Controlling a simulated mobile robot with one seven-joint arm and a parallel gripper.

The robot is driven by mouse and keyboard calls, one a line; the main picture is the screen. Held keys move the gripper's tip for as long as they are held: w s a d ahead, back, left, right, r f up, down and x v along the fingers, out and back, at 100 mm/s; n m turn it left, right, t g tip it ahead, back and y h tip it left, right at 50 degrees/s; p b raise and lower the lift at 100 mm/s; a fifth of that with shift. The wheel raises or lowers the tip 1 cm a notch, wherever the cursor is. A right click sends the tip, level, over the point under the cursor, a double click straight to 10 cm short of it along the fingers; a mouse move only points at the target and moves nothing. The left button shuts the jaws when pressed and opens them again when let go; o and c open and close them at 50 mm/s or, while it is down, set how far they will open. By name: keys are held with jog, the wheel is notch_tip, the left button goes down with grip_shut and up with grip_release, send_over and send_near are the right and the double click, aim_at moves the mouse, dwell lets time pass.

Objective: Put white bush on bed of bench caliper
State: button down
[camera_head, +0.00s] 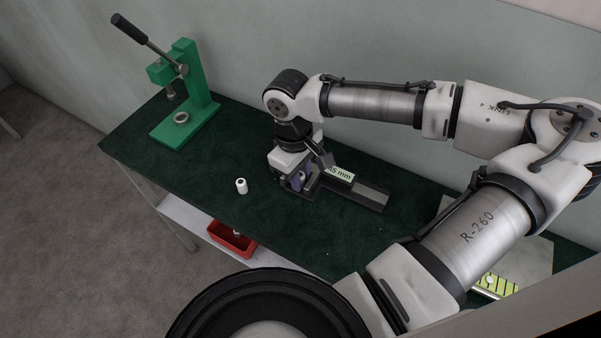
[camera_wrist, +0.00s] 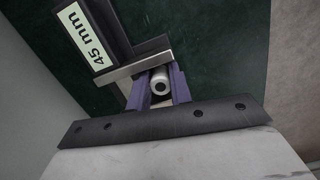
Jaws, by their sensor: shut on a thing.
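The bench caliper (camera_head: 372,197) is a dark device with a grey bed and a "45 mm" display, at the middle of the table; its display also shows in the wrist view (camera_wrist: 82,37). My gripper (camera_head: 300,179) is at the caliper's left end, pointing down. The held bush is beside the caliper's metal jaw (camera_wrist: 137,66). I cannot tell whether it touches the bed. Another white bush (camera_head: 241,186) stands on the table to the left.
A green arbor press (camera_head: 187,98) with a black-handled lever stands at the table's far left. A red bin (camera_head: 231,238) is below the table's front edge. A yellow-striped item (camera_head: 492,287) lies at the right.

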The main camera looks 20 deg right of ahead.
jog(key=shift+f, duration=0.1)
jog(key=c, duration=1.3)
grip_release()
jog(key=shift+o, duration=0.2)
notch_tip(320, 180, up, 12)
jog(key=w, duration=0.1)
jog(key=shift+a, duration=0.45)
jog(key=shift+w, duration=0.1)
